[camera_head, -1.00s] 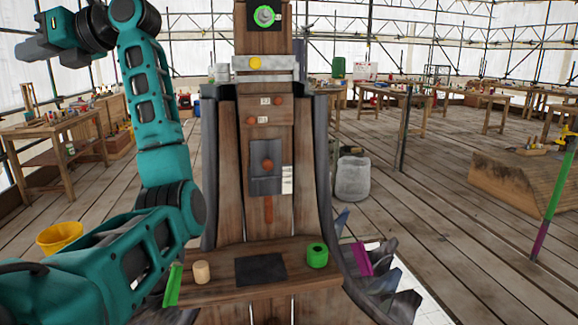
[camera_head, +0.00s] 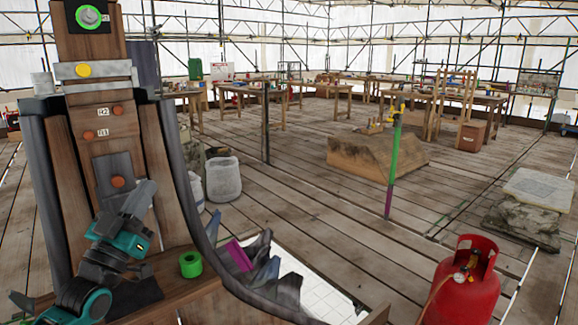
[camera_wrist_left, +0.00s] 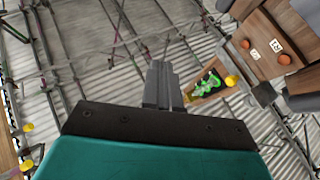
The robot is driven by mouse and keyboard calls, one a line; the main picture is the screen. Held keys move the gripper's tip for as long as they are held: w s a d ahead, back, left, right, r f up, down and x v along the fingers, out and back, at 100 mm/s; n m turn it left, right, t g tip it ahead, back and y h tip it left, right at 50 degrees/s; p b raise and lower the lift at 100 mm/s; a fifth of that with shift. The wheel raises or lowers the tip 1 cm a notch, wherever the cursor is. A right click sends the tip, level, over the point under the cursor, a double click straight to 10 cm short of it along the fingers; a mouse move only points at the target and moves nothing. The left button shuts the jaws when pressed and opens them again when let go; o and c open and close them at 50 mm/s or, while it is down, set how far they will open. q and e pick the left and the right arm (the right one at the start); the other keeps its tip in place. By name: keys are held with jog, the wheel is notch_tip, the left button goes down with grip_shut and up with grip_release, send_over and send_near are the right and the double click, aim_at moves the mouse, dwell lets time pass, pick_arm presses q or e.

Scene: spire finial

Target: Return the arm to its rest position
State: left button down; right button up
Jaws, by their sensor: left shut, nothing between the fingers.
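My left gripper (camera_head: 138,200) is in front of the lower part of the wooden spire (camera_head: 162,165), on its teal arm from the lower left. Its grey fingers point up and are shut with nothing between them. In the left wrist view the closed fingers (camera_wrist_left: 163,86) stand up over the dark gripper body, against scaffolding and the pale covering. The spire's labelled wooden front (camera_wrist_left: 262,45) shows tilted at the upper right there. The arm hides part of the spire's ledge. My right gripper is not in view.
A green ring-shaped piece (camera_head: 190,264) sits on the ledge, with a magenta piece (camera_head: 238,254) among dark pointed pieces to its right. A red gas cylinder (camera_head: 462,285) stands at the front right.

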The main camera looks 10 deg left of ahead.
pick_arm(q)
jog(key=s+d+f+m+g+h, duration=0.1)
jog(key=d+f+g, duration=0.1)
jog(key=f, duration=0.4)
jog(key=s+d+f+m+g, duration=0.1)
jog(key=d+f+g, duration=0.15)
jog(key=f, duration=0.35)
jog(key=s+d+f+m+g+y, duration=0.15)
jog(key=s+f+g, duration=0.35)
jog(key=s+f, duration=0.65)
jog(key=s+d+f+m+g+y, duration=0.15)
jog(key=s+f+g, duration=0.55)
jog(key=f, duration=0.8)
jog(key=d+n+t+h, duration=0.1)
jog(key=d+n, duration=0.3)
jog(key=d, duration=0.7)
jog(key=shift+s+r+n+t, duration=0.2)
jog(key=shift+s+n+t, duration=0.15)
jog(key=shift+t, duration=0.4)
